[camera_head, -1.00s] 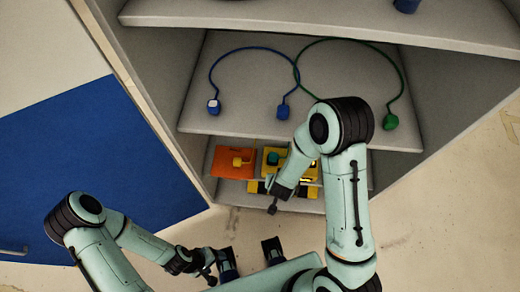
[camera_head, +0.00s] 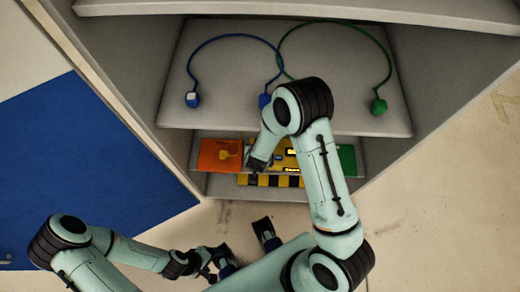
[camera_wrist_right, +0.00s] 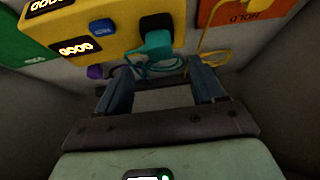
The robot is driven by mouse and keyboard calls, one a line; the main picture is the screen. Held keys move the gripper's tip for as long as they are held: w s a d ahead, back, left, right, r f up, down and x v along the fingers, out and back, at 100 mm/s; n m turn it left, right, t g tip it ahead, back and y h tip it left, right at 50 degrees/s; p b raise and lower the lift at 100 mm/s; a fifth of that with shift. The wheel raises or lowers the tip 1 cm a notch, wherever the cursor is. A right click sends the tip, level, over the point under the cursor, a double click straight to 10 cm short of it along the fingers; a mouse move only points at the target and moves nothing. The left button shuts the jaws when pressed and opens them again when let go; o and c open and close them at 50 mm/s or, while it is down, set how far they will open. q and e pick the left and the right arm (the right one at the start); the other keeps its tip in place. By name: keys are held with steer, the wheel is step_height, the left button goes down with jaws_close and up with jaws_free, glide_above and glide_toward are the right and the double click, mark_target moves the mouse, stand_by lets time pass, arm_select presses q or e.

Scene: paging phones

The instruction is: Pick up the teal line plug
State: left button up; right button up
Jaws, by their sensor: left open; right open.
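The teal line plug (camera_wrist_right: 157,42) sits on the front of a yellow unit (camera_wrist_right: 105,28) in the right wrist view, with a teal cord (camera_wrist_right: 155,68) looping below it. My right gripper (camera_wrist_right: 158,72) is open, its two fingers pointing toward the unit. The plug appears beyond the gap between the fingertips and is not held. My left gripper (camera_head: 245,245) is open and empty, low in the head view, outside the cabinet.
An orange HOLD panel (camera_wrist_right: 245,10) with a yellow cord and a green panel (camera_wrist_right: 20,48) flank the unit. A purple piece (camera_wrist_right: 95,72) is near the left finger. A shelf (camera_head: 210,115) above carries a blue plug (camera_head: 192,99) and a green plug (camera_head: 378,106). Cabinet walls enclose the sides.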

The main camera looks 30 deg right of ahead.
steer(key=x, duration=0.5)
steer(key=shift+f+b, duration=0.1)
steer(key=shift+b, duration=0.2)
steer(key=c, duration=1.2)
steer(key=shift+c, duration=0.2)
steer(key=shift+r, duration=0.75)
step_height(320, 180, up, 2)
steer(key=shift+r+p, duration=0.1)
steer(key=shift+p, duration=0.3)
steer(key=s+a, duration=0.4)
steer(key=s, duration=0.3)
steer(key=s+a, duration=0.5)
steer(key=s, duration=0.3)
steer(key=shift+s+a, duration=0.2)
steer(key=shift+a, duration=0.05)
